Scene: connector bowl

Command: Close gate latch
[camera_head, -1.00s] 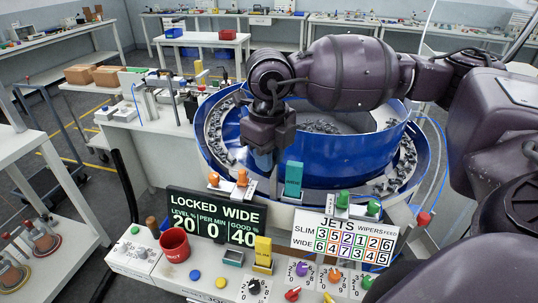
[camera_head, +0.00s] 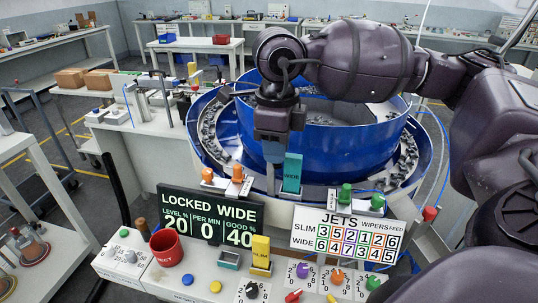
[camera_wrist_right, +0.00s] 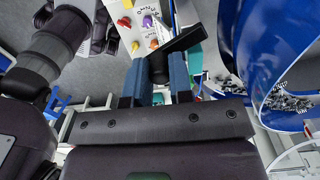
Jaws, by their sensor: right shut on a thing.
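My right gripper (camera_head: 273,158) points down behind the "LOCKED WIDE" display (camera_head: 210,218), just left of the upright teal block (camera_head: 292,172). In the right wrist view the blue-grey fingers (camera_wrist_right: 160,78) are shut on a dark piece (camera_wrist_right: 158,66) beside a black bar. I cannot tell for sure whether this piece is the gate latch's handle; the head view hides the fingertip contact. Two orange knobs (camera_head: 238,173) stand left of the gripper, above the display. My left gripper is not in view.
The blue bowl feeder (camera_head: 320,145) with dark parts stands behind. The "JETS" board (camera_head: 345,232) and green knobs (camera_head: 346,193) are to the right. A red cup (camera_head: 166,248), a yellow block (camera_head: 261,250) and dials (camera_head: 303,270) occupy the front panel.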

